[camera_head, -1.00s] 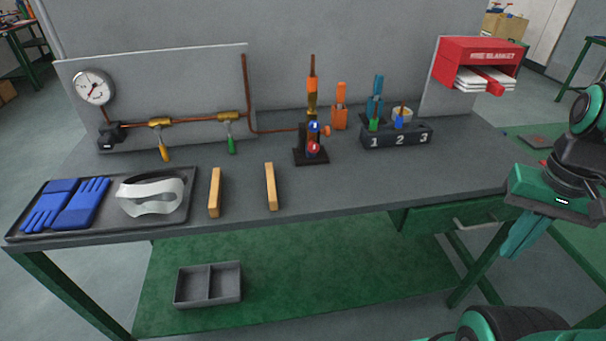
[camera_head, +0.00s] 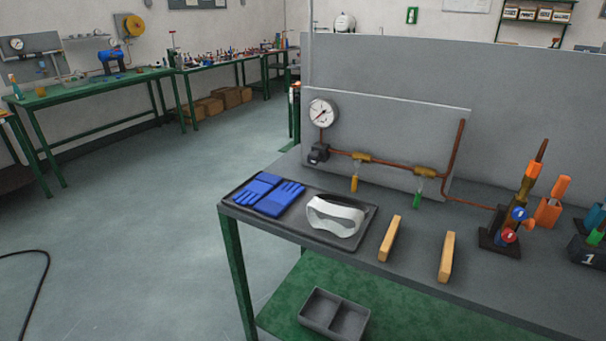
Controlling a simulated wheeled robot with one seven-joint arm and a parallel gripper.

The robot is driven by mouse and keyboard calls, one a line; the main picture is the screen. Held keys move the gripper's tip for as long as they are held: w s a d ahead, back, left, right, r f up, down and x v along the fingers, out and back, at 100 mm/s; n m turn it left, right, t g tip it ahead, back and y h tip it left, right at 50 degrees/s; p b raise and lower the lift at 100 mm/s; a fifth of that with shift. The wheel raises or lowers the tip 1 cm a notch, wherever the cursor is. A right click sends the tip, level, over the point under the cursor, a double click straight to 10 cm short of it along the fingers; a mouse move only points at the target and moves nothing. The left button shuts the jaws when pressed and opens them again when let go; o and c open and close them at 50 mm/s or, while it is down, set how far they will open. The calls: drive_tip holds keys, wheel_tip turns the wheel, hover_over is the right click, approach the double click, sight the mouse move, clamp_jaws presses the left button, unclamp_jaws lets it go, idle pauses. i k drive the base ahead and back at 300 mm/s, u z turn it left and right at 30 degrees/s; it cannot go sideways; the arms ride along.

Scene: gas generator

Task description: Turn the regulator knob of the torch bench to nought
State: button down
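The torch bench (camera_head: 415,262) stands at the right of the head view, with a grey back panel (camera_head: 400,120). A round white pressure gauge (camera_head: 323,112) sits at the panel's left end. Below it is a small black block (camera_head: 318,153) on the copper pipe, which looks like the regulator; its knob setting is too small to read. Two brass valves (camera_head: 363,158) with a yellow and a green lever hang along the pipe. A torch (camera_head: 527,185) stands upright in a dark stand with a blue and a red knob. My gripper is out of view.
A tray (camera_head: 367,222) with blue gloves (camera_head: 267,194) and white goggles (camera_head: 335,216) lies at the bench's left end. Two wooden bars (camera_head: 390,238) lie near the front edge. Open floor (camera_head: 130,240) stretches left of the bench. A black cable (camera_head: 38,300) lies there.

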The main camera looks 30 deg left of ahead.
sight(312, 158)
drive_tip(key=u, duration=1.55)
drive_tip(key=k, duration=1.15)
drive_tip(key=u, duration=0.95)
drive_tip(key=i, duration=1.15)
drive_tip(key=z, duration=0.45)
drive_tip(key=i, duration=0.95)
drive_tip(key=z, duration=0.95)
drive_tip(key=i, duration=0.25)
drive_tip(key=z, duration=0.1)
